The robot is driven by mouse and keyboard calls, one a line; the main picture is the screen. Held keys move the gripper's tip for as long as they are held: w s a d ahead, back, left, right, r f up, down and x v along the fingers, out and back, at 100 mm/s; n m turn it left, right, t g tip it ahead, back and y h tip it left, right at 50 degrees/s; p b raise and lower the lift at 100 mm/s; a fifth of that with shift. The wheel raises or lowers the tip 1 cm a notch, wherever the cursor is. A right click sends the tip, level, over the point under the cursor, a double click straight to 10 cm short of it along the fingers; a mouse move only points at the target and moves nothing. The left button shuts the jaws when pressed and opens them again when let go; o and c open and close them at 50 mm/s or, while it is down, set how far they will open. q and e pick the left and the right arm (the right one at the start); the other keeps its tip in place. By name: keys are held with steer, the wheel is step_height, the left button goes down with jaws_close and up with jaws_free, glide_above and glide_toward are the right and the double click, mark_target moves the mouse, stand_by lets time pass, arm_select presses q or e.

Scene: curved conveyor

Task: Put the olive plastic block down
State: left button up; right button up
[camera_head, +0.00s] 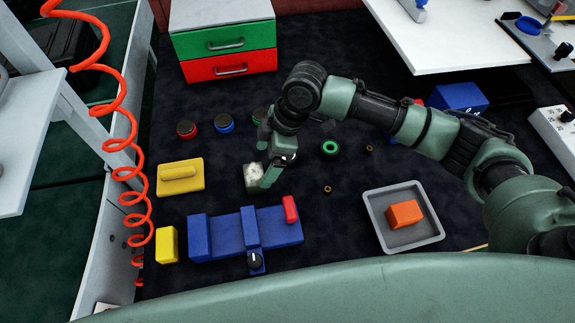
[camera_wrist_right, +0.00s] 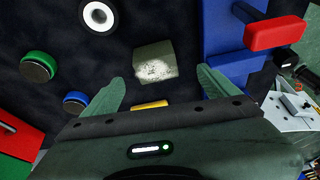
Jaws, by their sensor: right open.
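The olive plastic block (camera_head: 252,177), with a pale speckled patch on its face, is on the dark mat left of the middle in the head view. In the right wrist view the block (camera_wrist_right: 155,62) shows just beyond the fingertips, in the space between them. My right gripper (camera_head: 265,162) is open, reaching down beside the block; its two green fingers (camera_wrist_right: 160,84) stand apart with a visible gap to the block. Whether the block's underside rests fully on the mat is hard to see. My left gripper is not in view.
A blue fixture (camera_head: 228,235) with a red handle (camera_head: 290,209) lies just in front of the block. A yellow handled plate (camera_head: 180,187) is to the left. A grey tray (camera_head: 378,230) holds an orange block (camera_head: 404,214). A green ring (camera_head: 330,148) lies to the right.

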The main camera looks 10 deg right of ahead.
mark_target(254, 174)
steer(key=a+f, duration=0.1)
steer(key=a+f+n, duration=0.1)
steer(key=f, duration=0.1)
steer(key=x, duration=0.1)
steer(key=p+x, duration=0.1)
steer(key=x, duration=0.1)
steer(key=shift+w+f, duration=0.3)
steer(key=shift+w, duration=0.05)
steer(key=shift+a+f, duration=0.2)
steer(key=shift+f, duration=0.25)
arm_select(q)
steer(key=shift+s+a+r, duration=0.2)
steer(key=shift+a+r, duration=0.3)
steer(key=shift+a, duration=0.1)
arm_select(e)
steer(key=shift+r, duration=0.1)
steer(key=c, duration=1.7)
